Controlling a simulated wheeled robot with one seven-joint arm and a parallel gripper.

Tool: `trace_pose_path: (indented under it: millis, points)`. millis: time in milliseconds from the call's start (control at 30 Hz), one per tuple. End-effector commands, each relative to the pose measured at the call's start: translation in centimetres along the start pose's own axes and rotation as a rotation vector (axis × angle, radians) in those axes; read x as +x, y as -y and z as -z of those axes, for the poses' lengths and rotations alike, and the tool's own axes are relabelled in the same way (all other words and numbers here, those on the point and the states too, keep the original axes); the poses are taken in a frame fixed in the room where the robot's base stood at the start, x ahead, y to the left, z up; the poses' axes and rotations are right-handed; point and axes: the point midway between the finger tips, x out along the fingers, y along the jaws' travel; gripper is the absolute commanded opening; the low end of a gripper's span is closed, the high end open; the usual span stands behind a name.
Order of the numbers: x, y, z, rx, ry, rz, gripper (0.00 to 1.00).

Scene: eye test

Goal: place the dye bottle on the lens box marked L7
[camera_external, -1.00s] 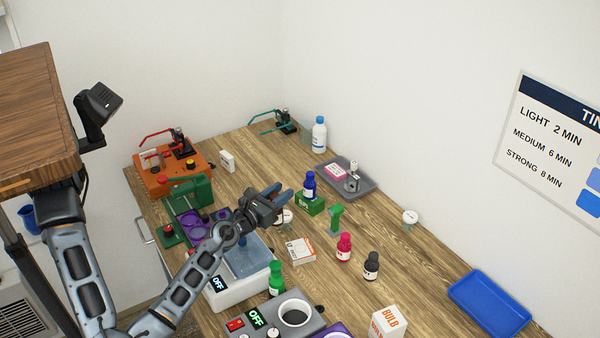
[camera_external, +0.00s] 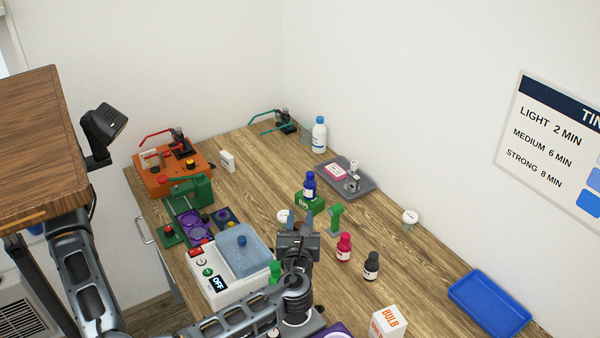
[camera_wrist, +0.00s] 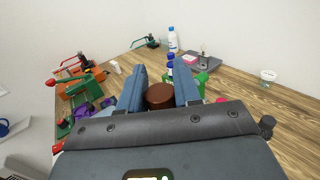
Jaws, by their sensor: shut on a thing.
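My gripper (camera_external: 299,224) is shut on a brown round-topped thing (camera_wrist: 160,96), which shows between the blue fingers in the wrist view. Its lower part is hidden, so I cannot tell whether it is a dye bottle. A blue bottle (camera_external: 310,184) stands on a green box (camera_external: 310,204) just beyond my gripper; the box's small print is unreadable. A red bottle (camera_external: 344,248) and a black bottle (camera_external: 371,266) stand to the right. A green bottle (camera_external: 275,271) is partly behind my arm. I cannot make out an L7 mark.
A white machine with a grey basin (camera_external: 247,262) is left of my arm. A green stand (camera_external: 336,217) is close right of the gripper. Bare wood lies right of the bottles.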

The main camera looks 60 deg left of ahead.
Motion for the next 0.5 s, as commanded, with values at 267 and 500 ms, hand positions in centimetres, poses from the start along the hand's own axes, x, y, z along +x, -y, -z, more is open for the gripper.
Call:
trace_pose_path:
  millis: [267, 500]
  points:
    - [0.9, 0.1, 3.4, 0.0, 0.003, 0.0, 0.0]
    - [5.6, 0.5, 6.0, 0.0, 0.004, -0.003, 0.0]
